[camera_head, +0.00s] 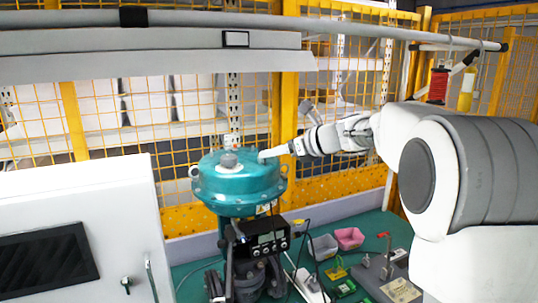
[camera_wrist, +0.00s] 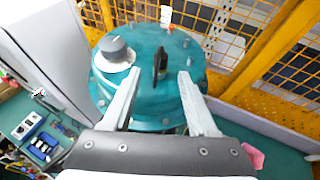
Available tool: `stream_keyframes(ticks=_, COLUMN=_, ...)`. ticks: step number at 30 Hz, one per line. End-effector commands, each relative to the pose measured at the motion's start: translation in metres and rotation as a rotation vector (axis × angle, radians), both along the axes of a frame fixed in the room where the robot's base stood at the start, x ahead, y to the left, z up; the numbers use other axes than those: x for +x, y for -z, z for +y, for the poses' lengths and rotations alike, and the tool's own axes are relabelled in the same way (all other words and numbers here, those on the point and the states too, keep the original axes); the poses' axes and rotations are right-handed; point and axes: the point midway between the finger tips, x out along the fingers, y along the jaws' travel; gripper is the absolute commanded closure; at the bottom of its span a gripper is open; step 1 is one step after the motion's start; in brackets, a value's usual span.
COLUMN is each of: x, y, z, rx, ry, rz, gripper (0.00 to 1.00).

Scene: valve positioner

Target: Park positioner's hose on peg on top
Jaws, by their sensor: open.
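The positioner (camera_head: 268,240), a dark box with a small display, is mounted below a teal domed actuator (camera_head: 235,185). A thin black hose or cable (camera_head: 300,245) runs at its right side; its ends are not clear. My gripper (camera_head: 270,154) is at the right part of the dome's top. In the wrist view my gripper (camera_wrist: 160,72) is open, its two pale fingers apart over the teal dome (camera_wrist: 185,50). A dark upright piece (camera_wrist: 161,62) stands on the dome between the fingers, apart from both. I cannot tell whether it is the bare peg or has a hose on it.
A grey cap (camera_wrist: 115,48) on a white disc sits left on the dome. A white cabinet (camera_head: 120,200) stands left, a yellow mesh fence (camera_head: 350,90) behind. Grey and pink bins (camera_head: 349,238) and small parts lie on the green bench at right.

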Motion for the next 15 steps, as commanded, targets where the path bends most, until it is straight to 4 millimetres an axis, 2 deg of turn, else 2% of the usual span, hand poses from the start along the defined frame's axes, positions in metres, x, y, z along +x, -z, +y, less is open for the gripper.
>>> stream_keyframes(ticks=9, x=-0.052, y=-0.03, z=-0.054, rx=0.0, ry=0.006, rz=-0.003, gripper=0.41)
stream_keyframes(ticks=15, x=-0.078, y=-0.045, z=-0.079, rx=-0.001, ry=0.003, rz=-0.002, gripper=0.41)
